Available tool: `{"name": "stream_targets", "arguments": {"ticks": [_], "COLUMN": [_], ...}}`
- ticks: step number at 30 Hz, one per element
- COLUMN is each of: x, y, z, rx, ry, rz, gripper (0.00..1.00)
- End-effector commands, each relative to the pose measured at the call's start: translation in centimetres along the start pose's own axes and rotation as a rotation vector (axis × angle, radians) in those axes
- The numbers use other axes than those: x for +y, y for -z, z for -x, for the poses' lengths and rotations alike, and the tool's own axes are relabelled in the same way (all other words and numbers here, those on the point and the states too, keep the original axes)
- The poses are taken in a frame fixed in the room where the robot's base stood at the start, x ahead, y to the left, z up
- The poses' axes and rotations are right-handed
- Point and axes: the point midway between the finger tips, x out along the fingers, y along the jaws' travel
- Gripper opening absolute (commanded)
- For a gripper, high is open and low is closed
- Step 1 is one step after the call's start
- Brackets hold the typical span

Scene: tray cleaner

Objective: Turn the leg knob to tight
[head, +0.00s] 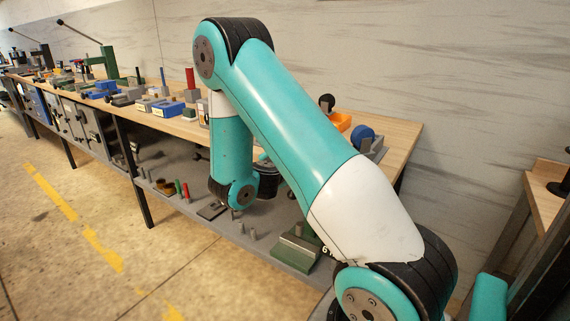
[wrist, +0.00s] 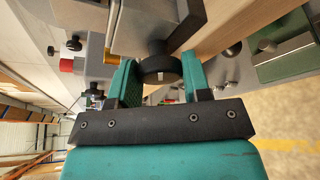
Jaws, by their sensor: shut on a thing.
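Any tight or loose label is not visible. In the head view my own arm covers the gripper and the knob.
A long wooden workbench (head: 402,138) carries several tools and blocks, with a grey lower shelf (head: 165,167) under it. A green block (head: 297,249) stands on the shelf near my arm. A red button (wrist: 66,65) is left of the gripper. Open floor lies left.

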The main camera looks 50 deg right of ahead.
Motion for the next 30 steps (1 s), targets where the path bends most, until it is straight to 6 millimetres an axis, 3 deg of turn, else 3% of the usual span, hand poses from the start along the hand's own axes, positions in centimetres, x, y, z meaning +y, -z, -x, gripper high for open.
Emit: {"name": "stream_targets", "arguments": {"ticks": [8,9,12,23,30], "x": [0.0,0.0,0.0,-0.1,0.0], "y": [0.0,0.0,0.0,0.1,0.3], "z": [0.0,0.0,0.0,0.6,5.1], "rx": [0.001,0.000,0.000,0.001,0.008], "ry": [0.002,0.002,0.002,0.002,-0.003], "rz": [0.000,0.000,0.001,0.002,0.004], "gripper": [0.20,0.49,0.70,0.70,0.70]}}
